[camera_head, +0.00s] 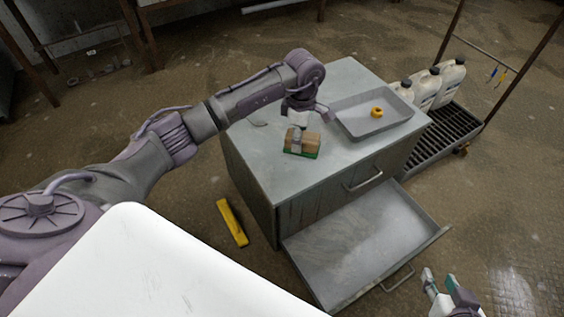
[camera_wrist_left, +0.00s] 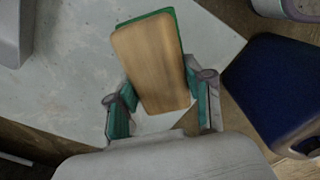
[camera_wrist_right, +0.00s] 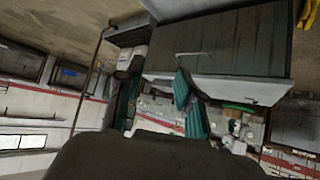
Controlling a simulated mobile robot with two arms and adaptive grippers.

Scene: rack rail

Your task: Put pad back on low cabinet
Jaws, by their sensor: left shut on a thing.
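The pad (camera_head: 303,144) is a wooden-backed block with a green underside, over the top of the low cabinet (camera_head: 258,147), near its front edge. I cannot tell whether it touches the surface. My left gripper (camera_head: 297,140) is shut on the pad from above. In the left wrist view the pad (camera_wrist_left: 150,62) sits between the teal fingers (camera_wrist_left: 162,108), with the grey cabinet top (camera_wrist_left: 75,60) behind it. My right gripper (camera_head: 442,284) is open and empty, low at the right, beyond the open drawer. Its spread teal fingers also show in the right wrist view (camera_wrist_right: 158,98).
A grey tray (camera_head: 350,118) with a small yellow object (camera_head: 377,112) stands on the cabinet's right side. The cabinet's lower drawer (camera_head: 350,245) is pulled out and empty. Several white jugs (camera_head: 450,80) stand on a rack at right. A yellow bar (camera_head: 232,222) lies on the floor.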

